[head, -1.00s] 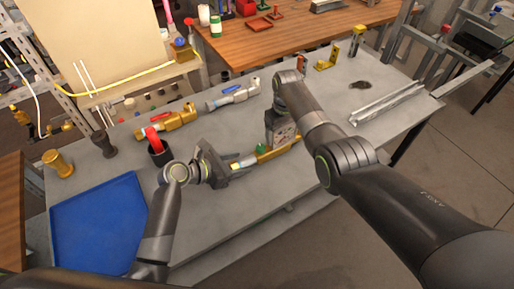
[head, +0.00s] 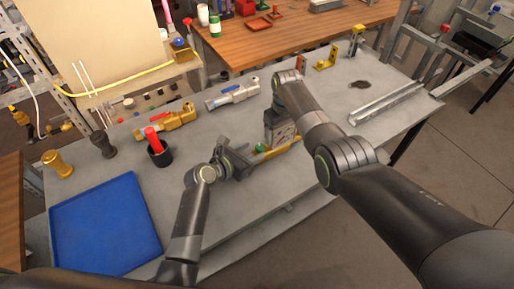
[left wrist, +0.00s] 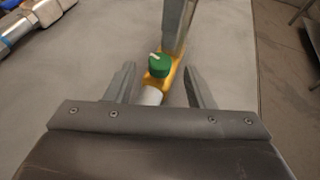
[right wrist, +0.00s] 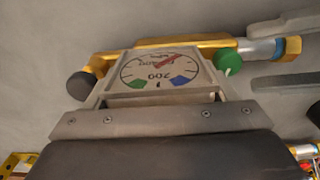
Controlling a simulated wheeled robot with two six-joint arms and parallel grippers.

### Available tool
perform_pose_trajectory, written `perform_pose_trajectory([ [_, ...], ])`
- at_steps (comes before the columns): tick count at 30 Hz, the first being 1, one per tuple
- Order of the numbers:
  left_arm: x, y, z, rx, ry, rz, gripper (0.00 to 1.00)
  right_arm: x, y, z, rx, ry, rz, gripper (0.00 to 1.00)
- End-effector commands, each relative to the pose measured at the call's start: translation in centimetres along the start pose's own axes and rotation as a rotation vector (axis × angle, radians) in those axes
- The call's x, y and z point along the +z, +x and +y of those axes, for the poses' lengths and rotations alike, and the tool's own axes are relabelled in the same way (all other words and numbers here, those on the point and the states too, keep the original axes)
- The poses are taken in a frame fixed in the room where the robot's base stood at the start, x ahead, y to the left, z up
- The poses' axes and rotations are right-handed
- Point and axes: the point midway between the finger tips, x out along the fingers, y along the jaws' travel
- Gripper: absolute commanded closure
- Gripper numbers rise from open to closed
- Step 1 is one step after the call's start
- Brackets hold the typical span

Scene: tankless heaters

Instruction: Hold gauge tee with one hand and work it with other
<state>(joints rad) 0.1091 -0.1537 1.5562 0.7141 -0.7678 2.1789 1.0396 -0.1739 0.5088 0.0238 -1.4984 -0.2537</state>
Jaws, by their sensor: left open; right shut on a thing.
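The gauge tee (head: 285,150) has a brass body, a dial, a green knob and a black knob. It sits above or on the grey table; I cannot tell which. My right gripper (head: 279,133) is shut on it at the dial housing, and the dial (right wrist: 160,72) faces the right wrist view. My left gripper (left wrist: 158,78) is open. In the left wrist view its fingers stand on either side of the tee's pale end, with the green knob (left wrist: 160,66) just beyond. In the right wrist view the left fingers (right wrist: 290,65) show beside that end.
A blue tray (head: 100,225) lies at the table's left. A black cup (head: 161,156) holds a red-handled tool. A brass valve (head: 180,119) and a silver valve (head: 232,96) lie behind. A metal channel (head: 385,103) lies at the right. The table's front edge is close.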

Motion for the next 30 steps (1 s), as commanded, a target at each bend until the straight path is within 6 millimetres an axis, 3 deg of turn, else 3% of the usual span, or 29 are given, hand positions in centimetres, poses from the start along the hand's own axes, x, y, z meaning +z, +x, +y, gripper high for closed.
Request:
perform_pose_trajectory([
  [9, 0.0, 3.1, -0.1, -0.001, 0.000, 0.000, 0.51, -0.1, -0.1, 0.0, 0.001, 0.000, 0.002, 0.70],
  [21, 0.0, 3.5, 0.0, -0.001, 0.000, 0.000, 0.51, -0.1, -0.1, 0.0, 0.001, 0.000, 0.002, 0.70],
  [30, 0.0, 3.5, 0.0, -0.001, 0.001, 0.000, 0.91, -0.1, -0.1, 0.0, 0.001, 0.000, 0.002, 0.70],
])
